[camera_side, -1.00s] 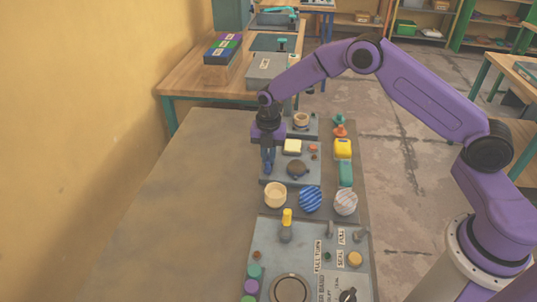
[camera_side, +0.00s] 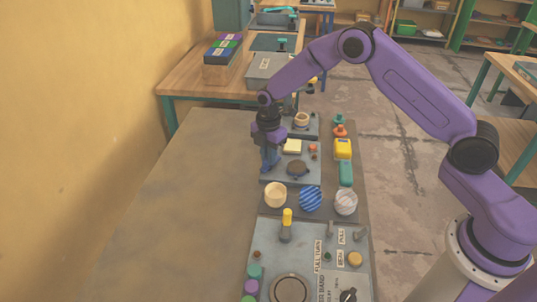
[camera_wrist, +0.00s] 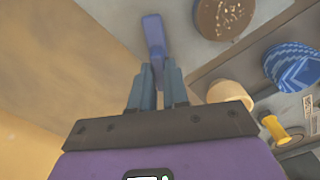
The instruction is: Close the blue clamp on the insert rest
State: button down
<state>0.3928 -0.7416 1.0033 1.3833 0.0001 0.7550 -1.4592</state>
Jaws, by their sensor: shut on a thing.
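The blue clamp (camera_wrist: 154,36) shows in the wrist view as a blue lever reaching out from between my fingertips. My gripper (camera_wrist: 157,78) is shut on it. In the side view my gripper (camera_side: 270,160) is tilted and low at the left edge of a grey plate (camera_side: 308,178). There the clamp is hard to tell apart from my blue-grey fingers. A round brown piece (camera_side: 297,168) lies on the plate to the right of my gripper, and also shows at the top of the wrist view (camera_wrist: 222,14). The clamp's pivot is not clearly visible.
A cream cup (camera_side: 275,195), a blue striped cup (camera_side: 310,199) and a pale striped cup (camera_side: 346,202) stand in front of the plate. A yellow-handled lever (camera_side: 287,217) stands nearer the camera. The table to the left is clear.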

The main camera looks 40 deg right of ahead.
jog(key=m, duration=0.5)
jog(key=shift+m, duration=0.4)
jog(key=m, duration=0.6)
dwell(0.3)
jog(key=c, duration=1.1)
grip_release()
notch_tip(320, 180, up, 17)
jog(key=shift+r, duration=0.2)
